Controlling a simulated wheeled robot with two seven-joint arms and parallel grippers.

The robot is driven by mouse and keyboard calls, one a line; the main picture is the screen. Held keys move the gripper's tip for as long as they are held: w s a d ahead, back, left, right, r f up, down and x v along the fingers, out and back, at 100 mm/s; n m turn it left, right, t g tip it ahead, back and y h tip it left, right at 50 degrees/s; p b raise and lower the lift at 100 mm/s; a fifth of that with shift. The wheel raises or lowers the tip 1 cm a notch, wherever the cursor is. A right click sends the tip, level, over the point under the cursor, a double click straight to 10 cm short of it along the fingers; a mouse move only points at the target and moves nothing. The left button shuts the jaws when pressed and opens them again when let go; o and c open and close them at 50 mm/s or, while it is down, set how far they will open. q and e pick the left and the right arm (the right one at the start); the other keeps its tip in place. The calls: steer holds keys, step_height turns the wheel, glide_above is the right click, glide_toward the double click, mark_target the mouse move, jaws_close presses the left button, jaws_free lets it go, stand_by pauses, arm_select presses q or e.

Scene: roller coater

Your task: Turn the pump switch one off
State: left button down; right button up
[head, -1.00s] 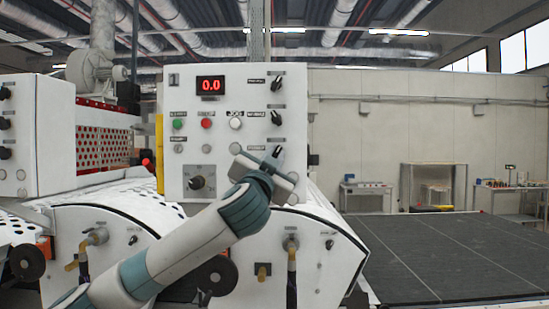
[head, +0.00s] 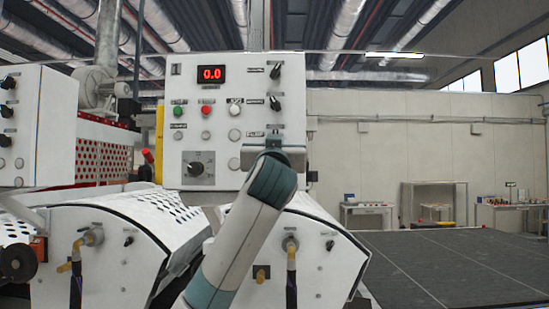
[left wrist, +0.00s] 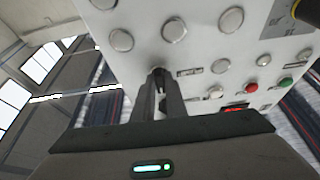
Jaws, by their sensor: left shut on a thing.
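The white control panel (head: 235,120) faces me, with its red display reading 0.0. Two black switches stand in its right column, an upper switch (head: 275,72) and a middle switch (head: 274,103). Their small labels are too blurred to read, so I cannot tell which is pump switch one. My left gripper (head: 276,143) is at the panel's lower right, over the spot of a third small switch, which it hides. In the left wrist view its fingers (left wrist: 160,74) are close together against the panel face, shut on that small switch. My right gripper is out of view.
A large dial (head: 196,169), a green button (head: 178,112) and a red button (head: 206,110) sit left of my gripper. Coater covers (head: 310,240) slope out below the panel. A dark flat surface (head: 450,260) lies to the right.

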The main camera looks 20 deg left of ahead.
arm_select(q)
steer(key=n+y, duration=0.1)
steer(key=n, duration=0.2)
steer(key=n+g+y+b, duration=0.1)
steer(key=n+y, duration=0.1)
steer(key=n, duration=0.1)
steer(key=n+g+y+b, duration=0.1)
steer(key=n, duration=0.2)
steer(key=shift+w+d+r, duration=0.1)
steer(key=shift+d, duration=0.15)
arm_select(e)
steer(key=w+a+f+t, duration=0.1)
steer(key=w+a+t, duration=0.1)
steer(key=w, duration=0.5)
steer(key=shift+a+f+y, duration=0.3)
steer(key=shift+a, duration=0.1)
arm_select(q)
steer(key=shift+n, duration=0.3)
steer(key=c, duration=1.8)
jaws_free()
steer(key=shift+s+b, duration=0.2)
steer(key=shift+b, duration=0.2)
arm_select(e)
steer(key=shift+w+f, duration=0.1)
